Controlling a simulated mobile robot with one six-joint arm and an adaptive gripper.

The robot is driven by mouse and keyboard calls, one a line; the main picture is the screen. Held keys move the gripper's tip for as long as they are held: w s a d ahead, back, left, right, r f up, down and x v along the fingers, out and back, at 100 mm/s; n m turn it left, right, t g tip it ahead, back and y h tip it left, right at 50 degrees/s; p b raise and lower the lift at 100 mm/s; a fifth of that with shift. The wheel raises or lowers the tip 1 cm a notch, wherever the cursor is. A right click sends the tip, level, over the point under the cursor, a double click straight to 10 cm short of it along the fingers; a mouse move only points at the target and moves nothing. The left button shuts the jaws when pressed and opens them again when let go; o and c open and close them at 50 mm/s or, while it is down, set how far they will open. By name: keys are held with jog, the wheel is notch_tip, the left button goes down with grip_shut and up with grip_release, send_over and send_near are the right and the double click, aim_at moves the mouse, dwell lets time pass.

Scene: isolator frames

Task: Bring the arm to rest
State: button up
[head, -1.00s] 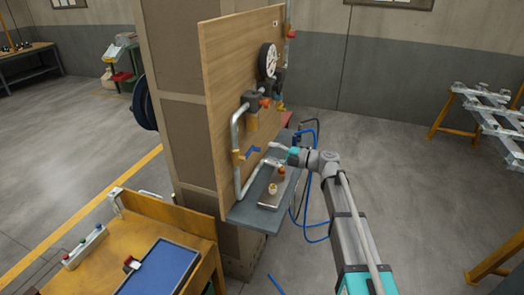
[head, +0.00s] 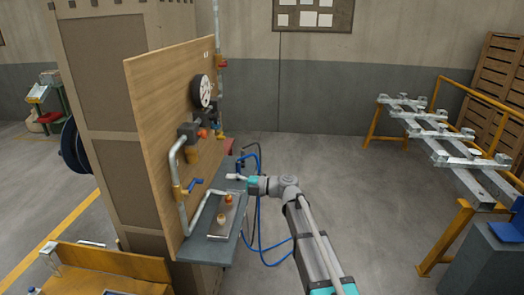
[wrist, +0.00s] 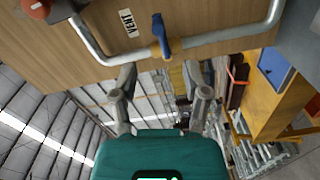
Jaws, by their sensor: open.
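My gripper (head: 236,177) is at the end of my arm, just above the grey shelf (head: 205,250) and in front of the wooden panel (head: 150,120). In the wrist view my gripper (wrist: 164,92) has its two fingers spread apart with nothing between them. Beyond the fingertips is a pipe with a blue-handled valve (wrist: 158,30) and a VENT label (wrist: 128,23); the fingers appear apart from it. The blue valve handle also shows in the head view (head: 195,184), left of the gripper.
A metal tray (head: 214,235) with small brass-coloured fittings lies on the shelf below my gripper. A gauge (head: 201,91) and pipework stand out from the panel. Blue hoses (head: 262,235) hang beside the shelf. The floor (head: 330,165) to the right is clear up to a metal rack (head: 440,140).

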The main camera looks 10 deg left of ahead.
jog(key=s+d+f+m+t+h, duration=0.1)
jog(key=s+d+f+m+h, duration=0.35)
jog(key=d+f+m, duration=0.35)
jog(key=s+d+f+m+h, duration=0.3)
jog(key=d+f+m+h, duration=0.2)
jog(key=d+m, duration=0.5)
jog(key=s+d+f+m+h, duration=0.2)
jog(key=s+d+m+h, duration=0.2)
jog(key=d+m, duration=0.4)
jog(key=s+d+f+m+h, duration=0.3)
jog(key=s+d+m, duration=0.3)
jog(key=d, duration=0.7)
jog(key=shift+s+d+f+m+h, duration=0.15)
jog(key=shift+s+d+m+h, duration=0.15)
jog(key=shift+m+h, duration=0.55)
